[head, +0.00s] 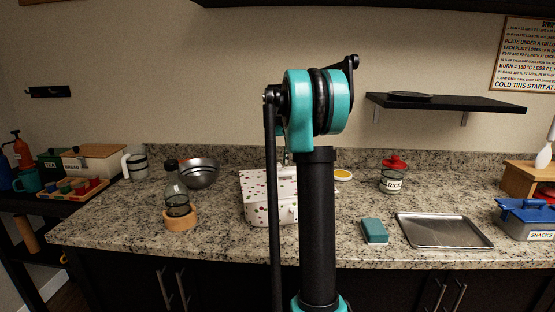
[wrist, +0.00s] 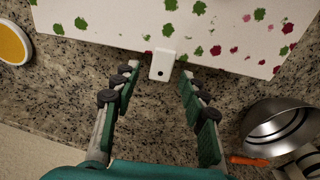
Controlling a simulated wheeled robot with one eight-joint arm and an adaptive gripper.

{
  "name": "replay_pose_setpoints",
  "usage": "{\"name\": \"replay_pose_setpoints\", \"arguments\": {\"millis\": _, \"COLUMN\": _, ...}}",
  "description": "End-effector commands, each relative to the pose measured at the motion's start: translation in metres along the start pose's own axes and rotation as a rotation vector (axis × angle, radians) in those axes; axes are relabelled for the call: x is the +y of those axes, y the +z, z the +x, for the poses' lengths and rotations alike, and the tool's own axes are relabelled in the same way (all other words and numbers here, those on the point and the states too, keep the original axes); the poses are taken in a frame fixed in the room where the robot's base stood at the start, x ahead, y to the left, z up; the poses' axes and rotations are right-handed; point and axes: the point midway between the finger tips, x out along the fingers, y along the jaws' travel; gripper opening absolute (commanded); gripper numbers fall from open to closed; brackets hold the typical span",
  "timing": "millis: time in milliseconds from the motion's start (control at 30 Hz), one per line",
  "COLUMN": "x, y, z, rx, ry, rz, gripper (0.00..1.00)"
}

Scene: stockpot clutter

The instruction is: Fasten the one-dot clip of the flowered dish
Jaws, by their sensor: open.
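The flowered dish (head: 257,199) is white with red and green flowers and stands on the granite counter, partly behind my arm in the head view. In the wrist view its lid (wrist: 225,28) fills the top. A white clip (wrist: 162,66) with one black dot juts out past the dish edge on the wall side. My gripper (wrist: 157,76) is open and empty, with a fingertip on each side of the clip and a gap to both. Whether the clip grips the rim cannot be told. My arm mostly hides the gripper in the head view.
A metal bowl (wrist: 283,124) and an orange handle (wrist: 248,160) lie to the right in the wrist view. A yellow-topped round dish (wrist: 12,44) is at the left. A teal sponge (head: 375,230) and a metal tray (head: 444,231) are on the counter's right side.

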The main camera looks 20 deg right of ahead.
Motion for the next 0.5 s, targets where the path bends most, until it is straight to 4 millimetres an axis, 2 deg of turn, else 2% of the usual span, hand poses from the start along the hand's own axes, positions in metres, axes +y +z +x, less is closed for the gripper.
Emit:
{"name": "replay_pose_setpoints", "arguments": {"millis": 233, "x": 0.0, "y": 0.0, "z": -0.01, "rx": 0.0, "ry": 0.0, "rz": 0.0, "gripper": 0.43}}
{"name": "replay_pose_setpoints", "arguments": {"millis": 500, "x": 0.0, "y": 0.0, "z": -0.061, "rx": 0.0, "ry": 0.0, "rz": 0.0, "gripper": 0.43}}
